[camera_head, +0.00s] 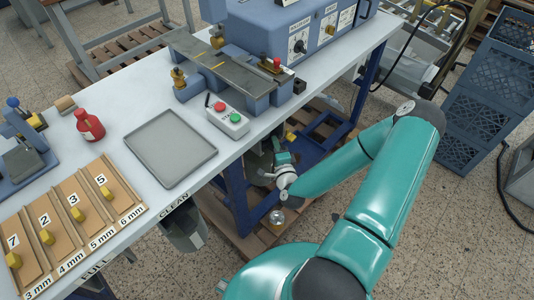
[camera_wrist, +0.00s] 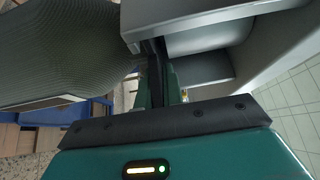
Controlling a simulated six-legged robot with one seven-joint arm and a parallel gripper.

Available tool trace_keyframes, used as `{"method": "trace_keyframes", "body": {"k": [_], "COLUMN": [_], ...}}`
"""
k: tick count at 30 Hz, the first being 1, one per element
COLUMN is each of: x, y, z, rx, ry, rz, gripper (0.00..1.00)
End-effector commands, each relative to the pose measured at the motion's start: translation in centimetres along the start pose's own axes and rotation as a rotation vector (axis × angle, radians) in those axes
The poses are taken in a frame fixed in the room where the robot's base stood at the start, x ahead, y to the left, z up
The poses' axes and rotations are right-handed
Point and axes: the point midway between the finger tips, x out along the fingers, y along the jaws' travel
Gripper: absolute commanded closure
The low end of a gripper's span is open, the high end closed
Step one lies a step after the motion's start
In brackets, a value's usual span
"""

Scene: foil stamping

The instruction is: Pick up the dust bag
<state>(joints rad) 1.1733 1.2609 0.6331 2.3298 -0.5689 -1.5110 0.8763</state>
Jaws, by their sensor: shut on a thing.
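The dust bag (camera_wrist: 60,50) is a large grey woven-looking form at the upper left of the wrist view, very close to the camera. My gripper (camera_wrist: 155,85) is shut, with its dark fingers at the bag's right side. The exact spot of its grip is hidden. In the head view my gripper (camera_head: 281,158) is low beside the table's front edge, beneath the control box. The bag is hard to make out there against the dark space under the table.
The white table (camera_head: 290,90) carries a blue stamping machine (camera_head: 290,30), a button box (camera_head: 228,120), a grey tray (camera_head: 170,147) and a red bottle (camera_head: 89,125). A blue table leg (camera_head: 236,195) and a wooden pallet (camera_head: 225,222) are close to my gripper. Blue crates (camera_head: 490,90) stand right.

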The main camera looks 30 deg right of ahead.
Motion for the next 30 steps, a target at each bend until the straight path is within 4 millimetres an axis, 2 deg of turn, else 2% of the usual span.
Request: {"method": "trace_keyframes", "body": {"k": [9,30], "x": [0.2,-10.4], "y": [-1.9,-1.6], "z": [0.1,-7.0], "rx": [-0.001,-0.002], "ry": [-0.005,0.003], "rz": [-0.008,-0.001], "gripper": [1.0,1.0]}}
